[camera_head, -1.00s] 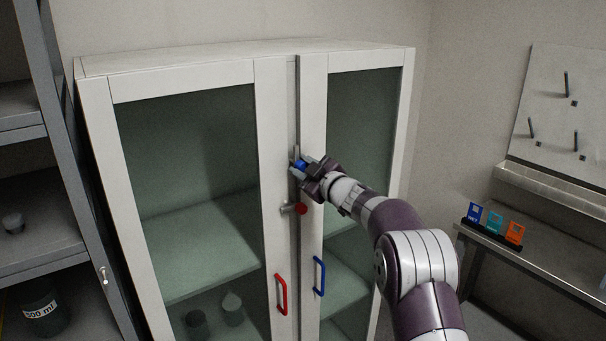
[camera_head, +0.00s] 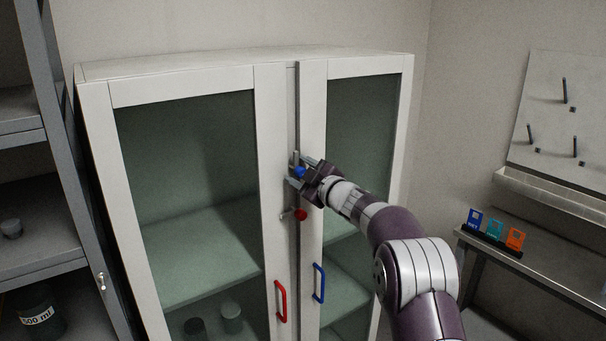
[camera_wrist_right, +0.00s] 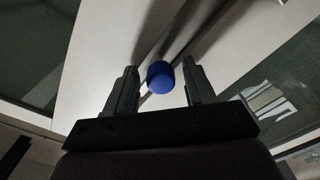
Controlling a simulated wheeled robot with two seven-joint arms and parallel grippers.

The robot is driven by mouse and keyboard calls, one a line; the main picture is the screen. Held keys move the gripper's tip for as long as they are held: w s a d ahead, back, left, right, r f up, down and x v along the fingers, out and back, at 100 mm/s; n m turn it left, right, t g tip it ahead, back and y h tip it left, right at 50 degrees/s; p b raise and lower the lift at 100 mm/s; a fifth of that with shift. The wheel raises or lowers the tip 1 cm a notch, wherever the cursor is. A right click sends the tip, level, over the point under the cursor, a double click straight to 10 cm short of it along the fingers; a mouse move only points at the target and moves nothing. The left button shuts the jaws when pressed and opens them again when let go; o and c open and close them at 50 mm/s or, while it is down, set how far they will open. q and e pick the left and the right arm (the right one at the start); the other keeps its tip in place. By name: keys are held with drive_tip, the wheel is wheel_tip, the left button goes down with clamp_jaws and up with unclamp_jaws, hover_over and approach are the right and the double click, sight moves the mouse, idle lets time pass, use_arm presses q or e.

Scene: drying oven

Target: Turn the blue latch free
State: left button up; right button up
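The blue latch's round knob (camera_head: 299,172) is on the white cabinet, near the seam between the two glass doors. In the right wrist view the blue knob (camera_wrist_right: 160,77) sits between the two fingers of my right gripper (camera_wrist_right: 160,92), with a visible gap on each side. In the head view my right gripper (camera_head: 302,170) is at the knob, its fingers apart around it. A thin upright bar shows just above the knob. The red latch knob (camera_head: 301,214) is a little below. My left gripper is in neither view.
A red handle (camera_head: 281,301) and a blue handle (camera_head: 319,283) are lower on the doors of the cabinet (camera_head: 275,110). A grey shelf rack (camera_head: 60,150) stands at left. A bench with colored cards (camera_head: 494,230) and a pegboard (camera_head: 560,110) are at right.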

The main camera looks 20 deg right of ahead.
drive_tip(key=shift+d+f, duration=0.1)
drive_tip(key=shift+f, duration=0.05)
drive_tip(key=b+v, duration=0.4)
drive_tip(key=v, duration=0.8)
drive_tip(key=shift+s+b, duration=0.25)
drive_tip(key=shift+b, duration=0.05)
drive_tip(key=shift+d, duration=0.1)
